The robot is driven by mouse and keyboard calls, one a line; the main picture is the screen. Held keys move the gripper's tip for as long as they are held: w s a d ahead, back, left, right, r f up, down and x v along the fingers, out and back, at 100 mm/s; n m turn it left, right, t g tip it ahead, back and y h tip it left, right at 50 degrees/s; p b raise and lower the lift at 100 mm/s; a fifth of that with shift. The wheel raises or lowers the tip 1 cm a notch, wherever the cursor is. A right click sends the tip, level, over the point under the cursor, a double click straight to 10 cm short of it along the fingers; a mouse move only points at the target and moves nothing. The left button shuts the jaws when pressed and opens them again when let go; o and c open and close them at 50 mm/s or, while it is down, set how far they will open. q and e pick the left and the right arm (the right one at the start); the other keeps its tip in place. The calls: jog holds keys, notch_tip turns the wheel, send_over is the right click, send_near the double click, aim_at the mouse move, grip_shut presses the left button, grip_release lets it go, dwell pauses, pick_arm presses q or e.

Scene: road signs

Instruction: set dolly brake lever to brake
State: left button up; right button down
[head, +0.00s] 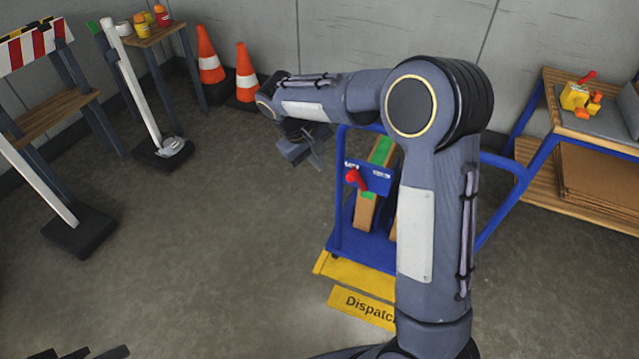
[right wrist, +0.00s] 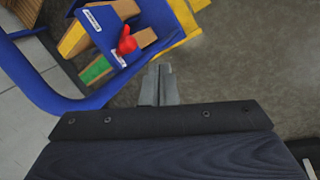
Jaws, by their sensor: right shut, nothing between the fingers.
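The blue dolly (head: 336,215) stands in the middle of the head view, partly hidden by my right arm. Its blue panel (head: 373,178) has two white labels and a red brake lever (head: 356,179) near the left label. In the right wrist view the red lever (right wrist: 127,42) stands out from the panel between the two labels. My right gripper (head: 318,163) is shut and empty, to the upper left of the lever and apart from it. Its closed fingers also show in the right wrist view (right wrist: 160,88), below the lever.
Wooden pieces with green patches (head: 383,150) sit in the dolly. A yellow plate marked Dispatch (head: 362,306) lies on the floor in front. Traffic cones (head: 209,62) stand at the back. A workbench (head: 603,140) is at right, barrier stands at left. The left-centre floor is clear.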

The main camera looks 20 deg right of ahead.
jog(key=shift+w+a+f, duration=0.5)
jog(key=shift+w+f, duration=0.1)
jog(key=shift+w, duration=0.1)
jog(key=d+f+b, duration=0.2)
jog(key=d+f, duration=0.6)
jog(key=f, duration=0.1)
jog(key=shift+w, duration=0.15)
jog(key=shift+s+d+r+t+b, duration=0.15)
jog(key=shift+s+r+t+b, duration=0.05)
jog(key=shift+t+b, duration=0.15)
